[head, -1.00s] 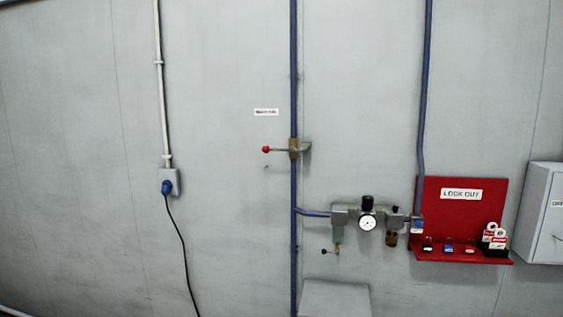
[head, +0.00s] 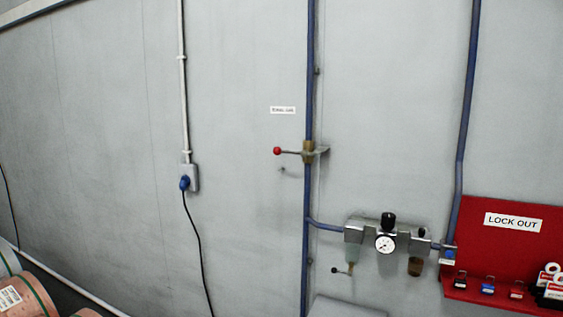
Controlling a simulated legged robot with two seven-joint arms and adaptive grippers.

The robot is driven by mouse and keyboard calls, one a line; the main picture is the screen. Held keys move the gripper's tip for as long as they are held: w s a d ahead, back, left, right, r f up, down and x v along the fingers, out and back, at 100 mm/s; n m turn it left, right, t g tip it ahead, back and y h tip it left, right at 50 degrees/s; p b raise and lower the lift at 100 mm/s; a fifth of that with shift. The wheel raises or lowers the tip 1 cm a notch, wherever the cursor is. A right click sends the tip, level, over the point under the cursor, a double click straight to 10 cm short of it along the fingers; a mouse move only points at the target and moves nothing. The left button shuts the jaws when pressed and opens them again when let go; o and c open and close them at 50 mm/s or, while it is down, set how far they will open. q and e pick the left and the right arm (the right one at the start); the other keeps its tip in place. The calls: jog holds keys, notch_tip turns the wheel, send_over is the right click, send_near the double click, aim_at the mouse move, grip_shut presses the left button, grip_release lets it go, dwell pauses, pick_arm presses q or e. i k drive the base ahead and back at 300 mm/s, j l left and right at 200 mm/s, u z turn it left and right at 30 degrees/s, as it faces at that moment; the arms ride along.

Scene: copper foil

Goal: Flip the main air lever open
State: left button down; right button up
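The main air lever (head: 290,152) is a thin handle with a red ball knob (head: 277,151) at its left end. It sticks out to the left, about level, from a brass valve (head: 309,152) on the vertical blue pipe (head: 306,255). A small white label (head: 283,110) is on the wall above the lever; its text is too blurred to read. Neither of my grippers shows in the head view, and nothing touches the lever.
A regulator with a gauge (head: 385,243) and a red lockout board (head: 490,250) are at the right. A blue plug (head: 185,183) with a hanging black cable is left of the pipe. Copper-coloured rolls (head: 32,292) lie at the lower left. A grey box top (head: 345,307) shows below.

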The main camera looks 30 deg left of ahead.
aim_at(277, 150)
jog(key=i+l+u, duration=0.2)
jog(key=i, duration=0.95)
